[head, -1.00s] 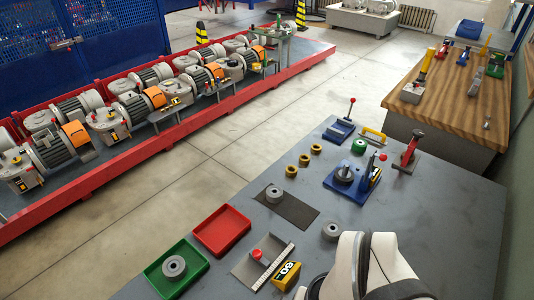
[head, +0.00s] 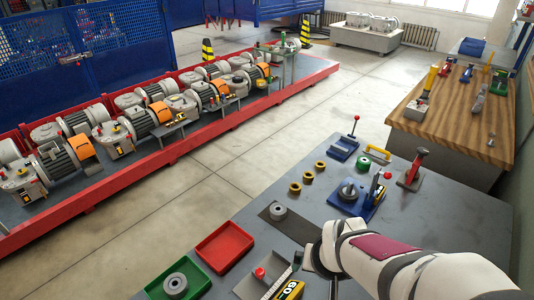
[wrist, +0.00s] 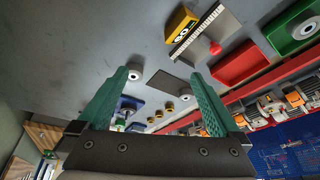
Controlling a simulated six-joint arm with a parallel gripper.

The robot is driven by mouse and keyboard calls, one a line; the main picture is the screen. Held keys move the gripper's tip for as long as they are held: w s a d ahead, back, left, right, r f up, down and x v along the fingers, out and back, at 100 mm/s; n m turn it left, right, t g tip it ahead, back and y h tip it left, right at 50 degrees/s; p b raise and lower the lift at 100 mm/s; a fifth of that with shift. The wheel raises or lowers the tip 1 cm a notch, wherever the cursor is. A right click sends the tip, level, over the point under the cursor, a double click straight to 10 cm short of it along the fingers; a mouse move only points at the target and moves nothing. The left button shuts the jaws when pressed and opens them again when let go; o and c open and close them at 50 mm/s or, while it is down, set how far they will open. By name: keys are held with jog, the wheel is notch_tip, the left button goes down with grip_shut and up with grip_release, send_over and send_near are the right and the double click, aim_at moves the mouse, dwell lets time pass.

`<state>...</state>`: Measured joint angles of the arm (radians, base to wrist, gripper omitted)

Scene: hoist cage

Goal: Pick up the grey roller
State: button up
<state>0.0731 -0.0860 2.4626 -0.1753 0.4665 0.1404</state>
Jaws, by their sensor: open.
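One grey roller (head: 277,210) sits on a dark mat on the grey bench in the head view. Another grey roller (head: 176,284) lies in the green tray (head: 205,271). A third, loose on the bench to the right of the mat, is covered by my arm in the head view. A grey roller (wrist: 134,75) shows beside the left fingertip in the wrist view, seemingly this loose one. My gripper (wrist: 158,76) is open, its two green fingers spread and empty, above the bench. The fingers are mostly hidden in the head view.
A red tray (head: 224,247) and a plate with a red knob (head: 260,273) stand left of my arm. A yellow block marked 60 (head: 290,291) is close to my wrist. Brass rings (head: 308,177) and a blue fixture (head: 350,196) stand farther back.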

jog(key=w+d+f+n+t, duration=0.1)
jog(key=w+f+t, duration=0.15)
jog(key=w, duration=0.45)
jog(key=n+t+y, duration=0.3)
jog(key=n+t, duration=0.1)
jog(key=t, duration=0.1)
send_near(278, 210)
jog(key=x, duration=1)
jog(key=shift+w+f, duration=0.2)
jog(key=shift+w, duration=0.05)
grip_shut()
